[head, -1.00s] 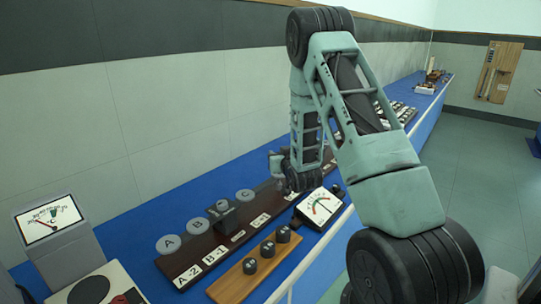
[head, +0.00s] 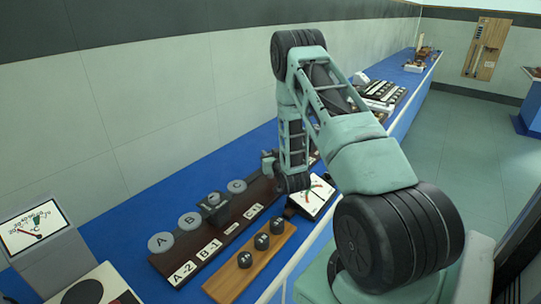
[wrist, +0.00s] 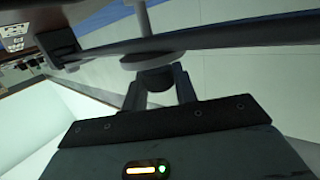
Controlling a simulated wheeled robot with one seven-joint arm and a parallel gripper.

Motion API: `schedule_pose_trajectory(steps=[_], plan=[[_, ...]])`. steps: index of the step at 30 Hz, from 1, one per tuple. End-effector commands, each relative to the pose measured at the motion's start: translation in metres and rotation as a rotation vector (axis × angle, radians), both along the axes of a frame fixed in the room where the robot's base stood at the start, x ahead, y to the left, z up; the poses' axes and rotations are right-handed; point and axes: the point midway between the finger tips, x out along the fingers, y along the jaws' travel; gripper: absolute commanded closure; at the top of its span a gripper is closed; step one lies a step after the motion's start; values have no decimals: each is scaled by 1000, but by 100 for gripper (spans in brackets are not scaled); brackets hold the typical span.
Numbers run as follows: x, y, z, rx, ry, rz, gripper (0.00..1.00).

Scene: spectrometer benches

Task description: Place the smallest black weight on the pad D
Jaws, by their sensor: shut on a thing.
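In the head view, three weights on the wooden strip are a near one (head: 244,260), a middle one (head: 261,241) and a far one (head: 276,226), all black. My gripper (wrist: 158,84) is shut on a small black weight (wrist: 157,79) in the wrist view. A grey disc (wrist: 152,60) is close to the weight; whether they touch is unclear. Pad A (head: 160,243), pad B (head: 189,221) and pad C (head: 237,186) are grey discs along a dark board (head: 222,236). Pad D cannot be made out in the head view; my arm covers that end of the board.
A dark block (head: 213,208) stands between pads B and C. The blue bench (head: 120,222) is bare behind the board near the wall.

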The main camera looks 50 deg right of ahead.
Motion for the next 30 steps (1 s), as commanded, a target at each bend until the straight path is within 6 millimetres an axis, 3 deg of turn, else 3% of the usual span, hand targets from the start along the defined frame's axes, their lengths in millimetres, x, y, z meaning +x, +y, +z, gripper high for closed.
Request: schedule_pose_trajectory(steps=[15,16,18,30], plan=[[0,0,-13,-1,-2,0,96],[0,0,-12,0,-1,0,66],[0,0,-12,0,-1,0,50],[-2,1,-8,0,0,0,50]])
